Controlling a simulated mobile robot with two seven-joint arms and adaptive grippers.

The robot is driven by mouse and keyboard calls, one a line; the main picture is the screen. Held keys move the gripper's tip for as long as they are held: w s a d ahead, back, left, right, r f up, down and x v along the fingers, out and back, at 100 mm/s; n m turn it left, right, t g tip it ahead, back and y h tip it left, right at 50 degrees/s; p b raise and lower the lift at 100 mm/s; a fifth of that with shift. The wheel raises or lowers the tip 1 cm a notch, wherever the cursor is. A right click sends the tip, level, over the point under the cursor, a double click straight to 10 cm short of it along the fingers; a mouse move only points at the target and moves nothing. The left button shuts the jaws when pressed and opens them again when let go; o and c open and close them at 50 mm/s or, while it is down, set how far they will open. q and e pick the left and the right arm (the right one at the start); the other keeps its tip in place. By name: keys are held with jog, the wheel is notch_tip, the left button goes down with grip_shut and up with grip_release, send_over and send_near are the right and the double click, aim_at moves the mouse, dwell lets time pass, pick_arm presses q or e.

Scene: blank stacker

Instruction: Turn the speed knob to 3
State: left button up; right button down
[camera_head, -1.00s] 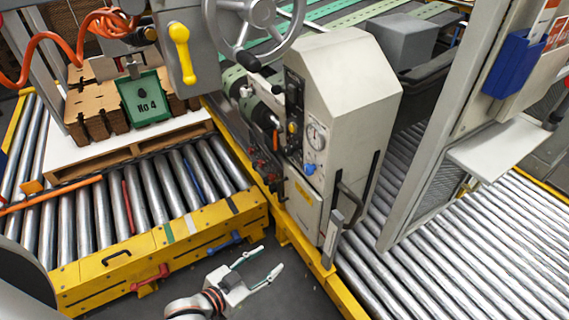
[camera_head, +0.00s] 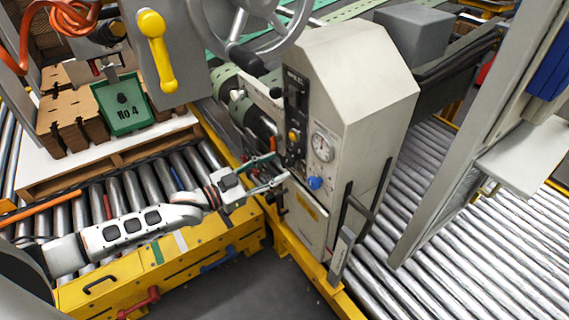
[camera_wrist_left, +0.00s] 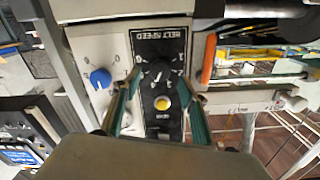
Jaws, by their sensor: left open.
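The speed knob (camera_wrist_left: 157,71) is a black dial on the black panel marked BELT SPEED (camera_wrist_left: 160,42), which appears upside down in the left wrist view. Small numerals ring it; I cannot read its setting surely. My left gripper (camera_head: 279,167) is in front of the panel on the pale machine cabinet (camera_head: 355,95) in the head view. In the left wrist view its open green fingers (camera_wrist_left: 159,75) are on either side of the knob; contact cannot be told. My right gripper is not in view.
A yellow button (camera_wrist_left: 161,103) is on the same panel. A blue knob (camera_wrist_left: 100,78) is beside the panel, and an orange handle (camera_wrist_left: 208,58) is on its other side. A gauge (camera_head: 323,146) is on the cabinet. Roller conveyors (camera_head: 465,240) flank the machine.

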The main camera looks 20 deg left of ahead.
aim_at(286, 162)
pick_arm(q)
jog(key=x, duration=0.2)
jog(key=shift+w+d, duration=0.2)
jog(key=shift+w, duration=0.05)
jog(key=shift+w+d, duration=0.35)
jog(key=shift+w, duration=0.1)
jog(key=c, duration=1.1)
